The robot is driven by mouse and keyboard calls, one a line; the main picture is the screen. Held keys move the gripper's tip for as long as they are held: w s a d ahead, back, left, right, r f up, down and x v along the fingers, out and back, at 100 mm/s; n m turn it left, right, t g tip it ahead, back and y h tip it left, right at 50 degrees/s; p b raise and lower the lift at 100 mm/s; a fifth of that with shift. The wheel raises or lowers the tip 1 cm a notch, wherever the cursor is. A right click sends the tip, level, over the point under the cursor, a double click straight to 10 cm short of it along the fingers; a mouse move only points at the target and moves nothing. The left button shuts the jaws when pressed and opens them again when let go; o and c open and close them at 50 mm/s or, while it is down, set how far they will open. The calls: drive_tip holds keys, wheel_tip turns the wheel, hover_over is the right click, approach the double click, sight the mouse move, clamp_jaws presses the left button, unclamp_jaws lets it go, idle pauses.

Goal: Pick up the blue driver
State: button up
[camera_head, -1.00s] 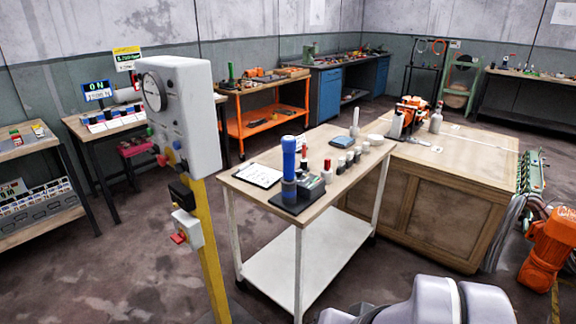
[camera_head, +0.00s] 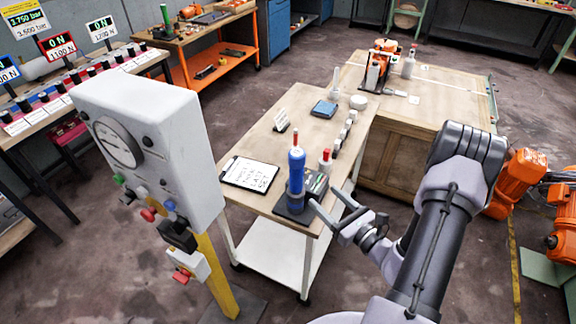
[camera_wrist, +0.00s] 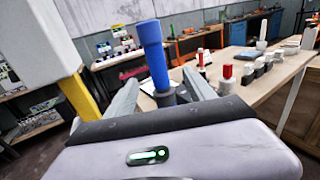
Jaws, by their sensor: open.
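The blue driver (camera_head: 296,168) stands upright in a dark holder (camera_head: 290,206) at the near corner of the white-legged cart top. In the wrist view the blue driver (camera_wrist: 152,55) rises ahead, its lower end in a grey collar, seen between my two fingers. My gripper (camera_head: 326,206) is open and just right of the driver and its holder in the head view. It also shows in the wrist view (camera_wrist: 160,88), fingers apart on either side of the driver. I cannot tell if the fingers touch it.
A clipboard (camera_head: 250,173) lies left of the driver. A red-topped piece (camera_head: 325,160) stands close behind, near a row of small pieces. A grey gauge box (camera_head: 150,145) on a yellow post stands at the left. The wooden bench (camera_head: 440,95) adjoins the cart.

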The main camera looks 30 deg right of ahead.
sight(301, 178)
drive_tip(key=w, duration=0.2)
drive_tip(key=w+a, duration=0.1)
drive_tip(key=w, duration=0.4)
drive_tip(key=shift+w+a+b, duration=0.25)
drive_tip(key=shift+a+b, duration=0.05)
drive_tip(key=shift+a, duration=0.05)
drive_tip(key=w, duration=0.1)
drive_tip(key=w+a, duration=0.1)
drive_tip(key=w, duration=0.3)
drive_tip(key=shift+w+a+f+b, duration=0.1)
drive_tip(key=shift+w+a+b, duration=0.1)
drive_tip(key=shift+a+b, duration=0.15)
drive_tip(key=shift+d, duration=0.1)
clamp_jaws()
